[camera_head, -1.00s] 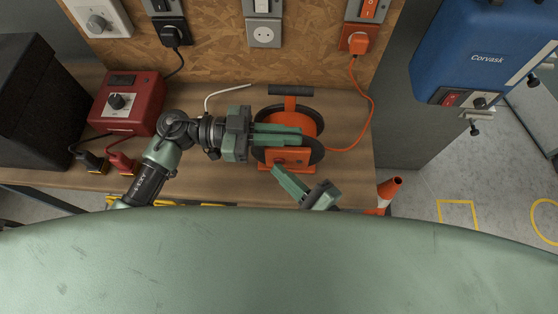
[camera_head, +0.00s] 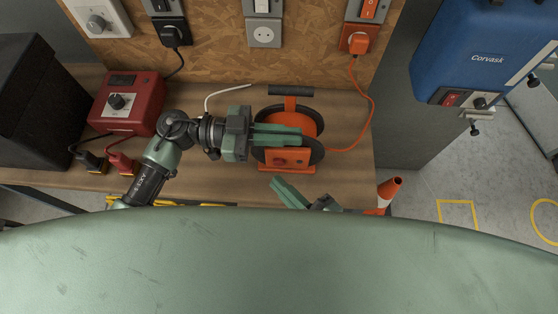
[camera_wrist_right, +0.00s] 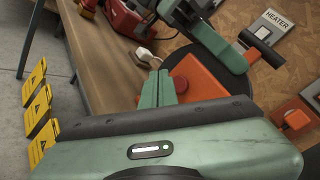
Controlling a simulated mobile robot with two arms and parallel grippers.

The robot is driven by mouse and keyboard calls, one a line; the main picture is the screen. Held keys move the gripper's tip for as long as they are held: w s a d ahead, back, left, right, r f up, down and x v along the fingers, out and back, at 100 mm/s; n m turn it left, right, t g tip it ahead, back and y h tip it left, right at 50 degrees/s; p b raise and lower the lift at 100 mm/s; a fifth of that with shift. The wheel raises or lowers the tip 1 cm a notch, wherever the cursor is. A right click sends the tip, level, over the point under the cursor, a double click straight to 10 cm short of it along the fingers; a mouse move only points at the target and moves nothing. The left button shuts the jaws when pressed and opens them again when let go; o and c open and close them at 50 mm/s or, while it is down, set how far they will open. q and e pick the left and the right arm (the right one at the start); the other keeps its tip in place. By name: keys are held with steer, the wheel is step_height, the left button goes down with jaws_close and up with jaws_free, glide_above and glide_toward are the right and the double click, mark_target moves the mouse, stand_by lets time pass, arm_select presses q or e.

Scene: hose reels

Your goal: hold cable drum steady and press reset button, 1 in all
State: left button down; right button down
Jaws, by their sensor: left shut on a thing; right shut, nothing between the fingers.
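The cable drum (camera_head: 305,120) is orange with black rims and a dark handle, and stands upright on the bench. My left gripper (camera_head: 300,136) comes in from the left and is shut on the drum. The red reset button (camera_head: 281,161) is on the drum's orange front panel; it also shows in the right wrist view (camera_wrist_right: 181,86), partly behind my finger. My right gripper (camera_head: 274,182) is shut and empty, just in front of the panel. In the head view a gap shows between its tips and the button.
A red box with a dial (camera_head: 128,103) and a black case (camera_head: 38,100) stand at the left of the bench (camera_head: 215,185). An orange cable (camera_head: 371,100) runs from the drum to a wall socket. A blue unit (camera_head: 480,55) hangs at the right. An orange cone (camera_head: 390,188) stands beyond the bench.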

steer(key=s, duration=0.4)
steer(key=shift+w, duration=0.1)
stand_by(0.6)
arm_select(q)
steer(key=c, duration=1.5)
jaws_free()
